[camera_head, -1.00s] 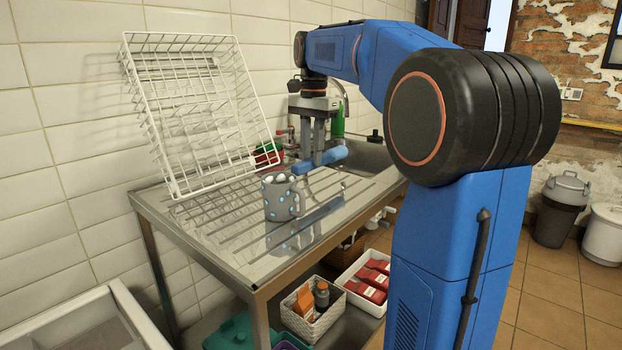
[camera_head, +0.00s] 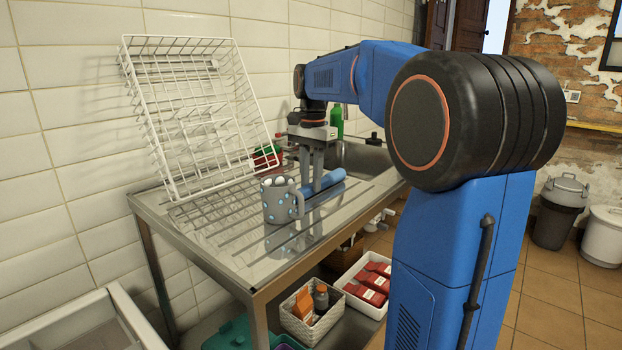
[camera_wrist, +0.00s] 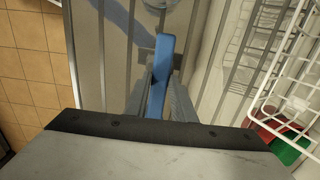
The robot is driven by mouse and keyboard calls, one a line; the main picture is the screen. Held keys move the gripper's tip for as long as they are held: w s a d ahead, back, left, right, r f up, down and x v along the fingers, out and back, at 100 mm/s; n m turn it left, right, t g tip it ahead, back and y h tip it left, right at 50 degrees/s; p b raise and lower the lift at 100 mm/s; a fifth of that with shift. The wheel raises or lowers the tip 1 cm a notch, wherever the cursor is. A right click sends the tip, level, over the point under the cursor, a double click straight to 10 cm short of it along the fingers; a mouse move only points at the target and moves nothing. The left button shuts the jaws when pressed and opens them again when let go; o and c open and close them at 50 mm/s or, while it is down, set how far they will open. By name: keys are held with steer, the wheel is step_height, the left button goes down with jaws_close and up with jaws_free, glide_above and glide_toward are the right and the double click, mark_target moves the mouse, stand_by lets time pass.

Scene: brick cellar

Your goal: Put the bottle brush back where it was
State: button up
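The bottle brush (camera_head: 325,186) shows as a long blue piece lying roughly level, low over the steel draining board (camera_head: 225,238). My gripper (camera_head: 312,186) points down and is shut on it, as the wrist view also shows, with the blue piece (camera_wrist: 163,62) between the fingers. I cannot tell whether the brush touches the board. A grey mug with blue and white dots (camera_head: 279,204) stands upright just left of the brush in the head view and partly hides it. The bristles are not clearly visible.
A white wire rack (camera_head: 190,110) leans against the tiled wall behind the board. Red and green items (camera_head: 267,156) stand near its foot. A green bottle (camera_head: 337,122) stands behind my gripper by the sink. Bare board lies in front of the mug.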

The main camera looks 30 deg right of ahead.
steer(key=o, duration=0.3)
steer(key=shift+r, duration=0.15)
step_height(320, 180, up, 12)
steer(key=shift+d, duration=0.2)
stand_by(0.7)
